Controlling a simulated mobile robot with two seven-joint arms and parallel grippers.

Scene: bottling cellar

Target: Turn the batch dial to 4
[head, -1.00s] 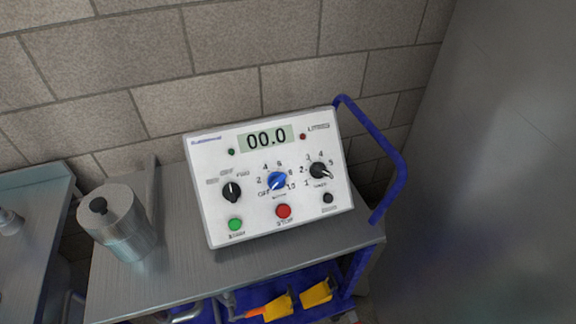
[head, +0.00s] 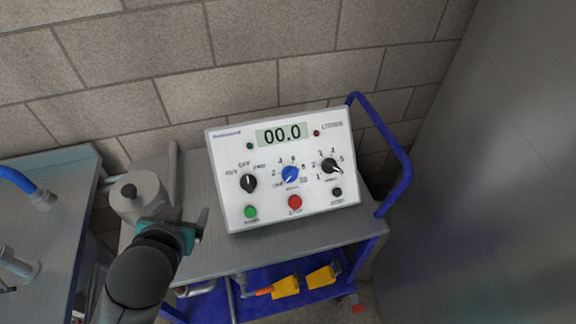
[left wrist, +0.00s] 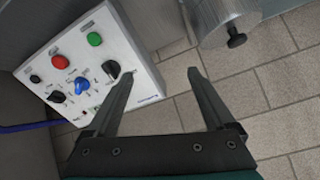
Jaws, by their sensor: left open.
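The blue batch dial (head: 290,174) sits in the middle of the white control box (head: 237,203), which stands tilted on a steel cart. Its pale pointer mark appears to point lower left, towards OFF; the 4 is printed at its upper left. The blue dial also shows in the left wrist view (left wrist: 82,87). My left gripper (head: 190,214) is open and empty, left of the box and apart from it, in front of the steel canister. Its two spread fingers (left wrist: 162,76) show in the left wrist view. My right gripper is not in view.
Black knobs (head: 249,183) (head: 329,166) flank the blue dial. The green button (head: 250,212) and red button (head: 295,202) lie below. The display (head: 282,134) reads 00.0. A canister (head: 138,194) stands left, a blue handle (head: 391,150) right. The brick wall is behind.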

